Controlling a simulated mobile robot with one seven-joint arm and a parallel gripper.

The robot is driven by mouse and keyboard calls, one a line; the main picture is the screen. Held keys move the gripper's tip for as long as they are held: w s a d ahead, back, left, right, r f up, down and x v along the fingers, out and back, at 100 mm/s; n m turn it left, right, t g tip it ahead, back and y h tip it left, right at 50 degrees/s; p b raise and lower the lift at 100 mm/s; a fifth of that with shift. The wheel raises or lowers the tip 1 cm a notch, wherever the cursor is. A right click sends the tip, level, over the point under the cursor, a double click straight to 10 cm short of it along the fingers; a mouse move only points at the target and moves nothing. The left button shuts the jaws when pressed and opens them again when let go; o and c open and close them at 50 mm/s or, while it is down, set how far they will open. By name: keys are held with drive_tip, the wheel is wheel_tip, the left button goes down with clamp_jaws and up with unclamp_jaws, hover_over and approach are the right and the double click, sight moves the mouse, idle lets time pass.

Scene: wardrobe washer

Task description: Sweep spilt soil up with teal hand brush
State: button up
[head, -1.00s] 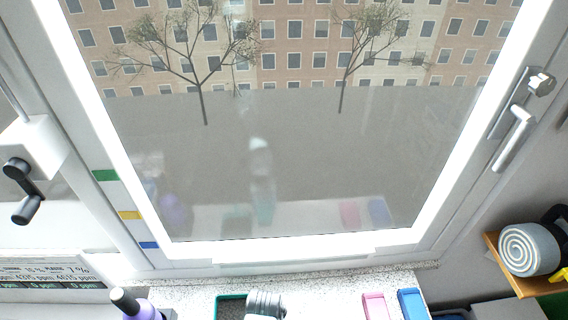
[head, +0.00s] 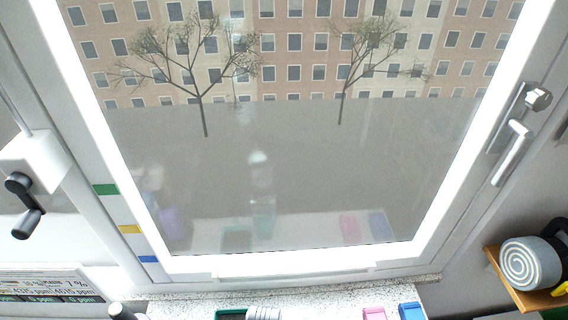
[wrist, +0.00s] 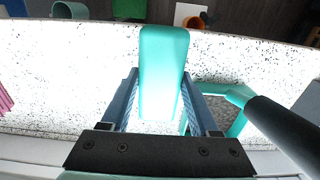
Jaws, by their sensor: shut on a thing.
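My gripper (wrist: 158,85) is shut on the teal hand brush (wrist: 163,62), seen in the wrist view with its smooth teal part between the two blue fingers. The brush's bristles are not visible. A teal-rimmed tray or pan (wrist: 238,124) lies on the speckled sill to the right of my gripper, partly hidden by the right finger and a dark cylinder. Its inside looks grey and grainy; I cannot tell whether that is soil. In the head view the teal rim (head: 222,314) shows only at the bottom edge. No loose soil is clearly visible on the sill.
The speckled sill (wrist: 75,75) is mostly bare left of the brush. In the head view, a dark-capped bottle (head: 121,311), a pink item (head: 374,313) and a blue item (head: 411,311) flank my arm. The window (head: 280,262) is behind.

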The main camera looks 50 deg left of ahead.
drive_tip(key=shift+s+a, duration=0.45)
drive_tip(key=shift+s, duration=0.2)
drive_tip(key=shift+r+p, duration=0.75)
drive_tip(key=shift+p, duration=0.15)
drive_tip(key=shift+r+p, duration=1.45)
drive_tip(key=shift+r, duration=0.1)
drive_tip(key=shift+r, duration=0.1)
drive_tip(key=shift+r+p, duration=1.9)
drive_tip(key=shift+p, duration=0.1)
